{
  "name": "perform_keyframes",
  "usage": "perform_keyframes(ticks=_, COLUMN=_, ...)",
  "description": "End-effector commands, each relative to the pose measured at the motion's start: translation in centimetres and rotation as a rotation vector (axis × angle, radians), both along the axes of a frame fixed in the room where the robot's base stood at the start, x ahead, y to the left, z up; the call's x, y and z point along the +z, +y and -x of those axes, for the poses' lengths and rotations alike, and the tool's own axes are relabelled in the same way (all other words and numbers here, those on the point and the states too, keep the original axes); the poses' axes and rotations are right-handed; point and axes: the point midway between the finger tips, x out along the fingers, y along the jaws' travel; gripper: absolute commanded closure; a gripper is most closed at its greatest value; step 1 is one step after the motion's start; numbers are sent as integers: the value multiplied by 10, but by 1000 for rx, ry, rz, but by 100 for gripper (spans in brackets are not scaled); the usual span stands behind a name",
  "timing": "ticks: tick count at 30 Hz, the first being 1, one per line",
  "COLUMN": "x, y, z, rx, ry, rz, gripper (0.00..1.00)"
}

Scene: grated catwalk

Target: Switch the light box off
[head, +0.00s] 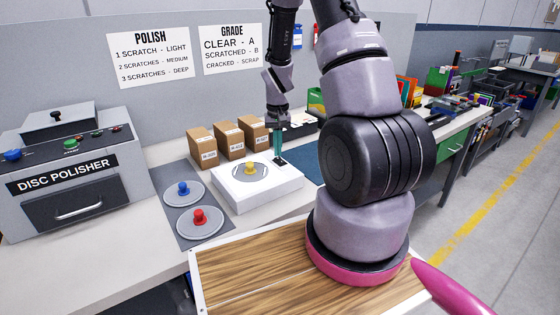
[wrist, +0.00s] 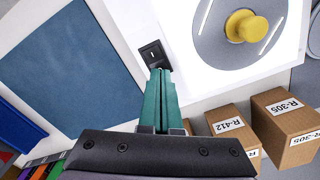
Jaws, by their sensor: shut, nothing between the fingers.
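The light box (head: 230,191) is a flat white box on the bench; its top looks bright white, and it also shows in the wrist view (wrist: 195,72). A grey disc with a yellow knob (head: 250,168) lies on it. The black rocker switch (wrist: 154,54) sits at the box's edge by the blue mat, with a small white mark on it. My gripper (head: 278,156) points down over that corner, its green fingers shut and empty. In the wrist view the fingertips (wrist: 160,72) overlap the switch's near edge. I cannot tell whether they touch it.
Several cardboard boxes (head: 229,139) stand close behind the light box. A grey mat (head: 182,213) with red-knobbed and blue-knobbed discs lies to its left, beside the disc polisher (head: 70,170). A flat blue mat (wrist: 68,68) lies on the switch side.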

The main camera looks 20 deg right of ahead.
Motion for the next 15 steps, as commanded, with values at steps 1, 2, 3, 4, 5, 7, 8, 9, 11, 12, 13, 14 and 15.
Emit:
perform_keyframes(ticks=1, x=-1, y=0, z=0, rx=0, ry=0, rz=0, gripper=100)
perform_keyframes(ticks=2, x=-1, y=0, z=0, rx=0, ry=0, rz=0, gripper=100)
perform_keyframes(ticks=3, x=-2, y=0, z=0, rx=0, ry=1, rz=0, gripper=100)
perform_keyframes(ticks=4, x=-2, y=0, z=0, rx=0, ry=0, rz=0, gripper=100)
perform_keyframes(ticks=5, x=-3, y=0, z=0, rx=0, ry=0, rz=0, gripper=100)
perform_keyframes(ticks=7, x=-4, y=0, z=0, rx=0, ry=0, rz=0, gripper=100)
perform_keyframes(ticks=8, x=-5, y=0, z=0, rx=0, ry=0, rz=0, gripper=100)
perform_keyframes(ticks=9, x=-5, y=0, z=0, rx=0, ry=0, rz=0, gripper=100)
perform_keyframes(ticks=11, x=-6, y=0, z=0, rx=0, ry=0, rz=0, gripper=100)
perform_keyframes(ticks=12, x=-7, y=0, z=0, rx=1, ry=0, rz=0, gripper=100)
perform_keyframes(ticks=13, x=-7, y=0, z=0, rx=1, ry=0, rz=0, gripper=100)
perform_keyframes(ticks=14, x=-7, y=0, z=0, rx=1, ry=-1, rz=0, gripper=100)
perform_keyframes(ticks=15, x=-8, y=0, z=0, rx=1, ry=-1, rz=0, gripper=100)
